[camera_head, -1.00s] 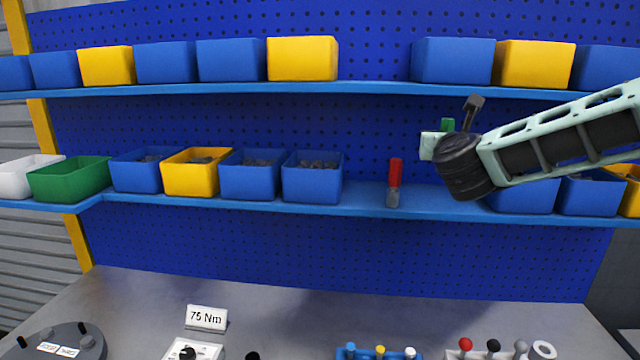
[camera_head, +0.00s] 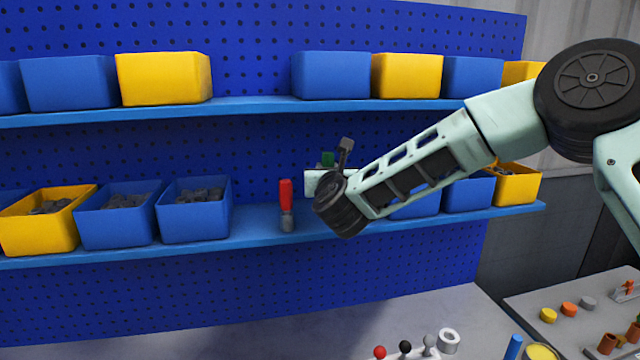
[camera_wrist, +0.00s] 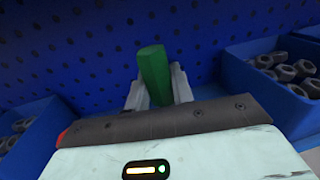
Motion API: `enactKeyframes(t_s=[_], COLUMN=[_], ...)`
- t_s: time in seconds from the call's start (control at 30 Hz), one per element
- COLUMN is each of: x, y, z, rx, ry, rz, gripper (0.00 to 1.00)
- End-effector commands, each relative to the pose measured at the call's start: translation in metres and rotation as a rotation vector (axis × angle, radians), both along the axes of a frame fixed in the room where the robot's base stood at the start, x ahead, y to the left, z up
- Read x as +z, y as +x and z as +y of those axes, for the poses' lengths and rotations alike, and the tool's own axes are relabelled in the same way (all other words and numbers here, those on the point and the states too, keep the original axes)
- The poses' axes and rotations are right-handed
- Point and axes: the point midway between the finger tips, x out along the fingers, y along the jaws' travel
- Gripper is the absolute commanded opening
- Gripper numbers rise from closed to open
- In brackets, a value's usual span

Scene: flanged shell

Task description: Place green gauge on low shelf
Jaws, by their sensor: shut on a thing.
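The green gauge (camera_head: 328,158) shows as a small green piece above my gripper in the head view, partly hidden by it. In the wrist view the green gauge (camera_wrist: 153,76) stands between the two pale fingers of my gripper (camera_wrist: 157,90), which is shut on it. Its lower end is hidden. My gripper (camera_head: 320,180) is over the low shelf (camera_head: 262,226), just right of a red-handled gauge (camera_head: 286,205) standing upright there. I cannot tell whether the green gauge touches the shelf.
A blue bin with dark parts (camera_head: 194,210) stands left of the red-handled gauge. Another blue bin (camera_head: 415,204) is partly behind my arm. The upper shelf (camera_head: 250,106) runs above.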

Motion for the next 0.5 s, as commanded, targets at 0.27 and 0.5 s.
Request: enactKeyframes(t_s=[0.27,0.5], x=[-0.023,-0.046], y=[0.000,0.000], z=[0.001,0.000], rx=[0.001,-0.001], ry=[-0.001,0.001], rz=[0.001,-0.003], gripper=[0.00,0.00])
